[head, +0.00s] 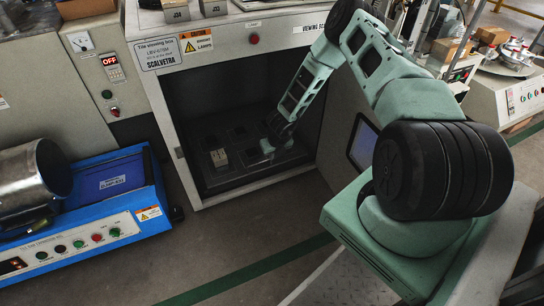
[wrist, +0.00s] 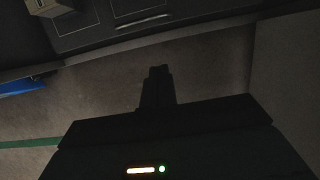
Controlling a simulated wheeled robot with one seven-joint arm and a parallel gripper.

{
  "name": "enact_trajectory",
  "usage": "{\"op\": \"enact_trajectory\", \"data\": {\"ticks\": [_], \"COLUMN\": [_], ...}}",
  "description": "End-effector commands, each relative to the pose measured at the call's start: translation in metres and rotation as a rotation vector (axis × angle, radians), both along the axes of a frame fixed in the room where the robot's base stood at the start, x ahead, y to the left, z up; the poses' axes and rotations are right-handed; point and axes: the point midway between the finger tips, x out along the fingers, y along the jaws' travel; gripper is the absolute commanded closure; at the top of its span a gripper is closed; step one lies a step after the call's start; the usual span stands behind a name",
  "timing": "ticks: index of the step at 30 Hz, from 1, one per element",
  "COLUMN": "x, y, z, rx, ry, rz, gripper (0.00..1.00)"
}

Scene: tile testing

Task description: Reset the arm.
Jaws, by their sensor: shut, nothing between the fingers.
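My green arm reaches from the right into the open front of the tile viewing cabinet (head: 203,195). My gripper (head: 266,148) is inside the dark opening, low and toward its right side. In the wrist view the gripper (wrist: 160,70) shows as dark fingers pressed together, with nothing held. A small pale block (head: 219,158) stands on the cabinet's dark floor, left of my gripper and apart from it. It also shows at the top left of the wrist view (wrist: 50,6), partly cut off.
A blue machine (head: 110,232) with a metal drum (head: 28,180) stands at the left. Several small blocks sit on top of the cabinet. Grey floor (head: 240,235) in front is clear.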

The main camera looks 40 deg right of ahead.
Motion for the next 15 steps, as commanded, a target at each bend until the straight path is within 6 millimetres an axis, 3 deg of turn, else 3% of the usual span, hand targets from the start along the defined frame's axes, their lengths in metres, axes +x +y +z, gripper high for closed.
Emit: {"op": "enact_trajectory", "data": {"ticks": [11, 15], "x": [0.000, 0.019], "y": [0.004, 0.031], "z": [0.011, 0.042], "rx": [-0.002, -0.021], "ry": [-0.004, -0.037], "rz": [0.021, 0.218], "gripper": [1.00, 1.00]}}
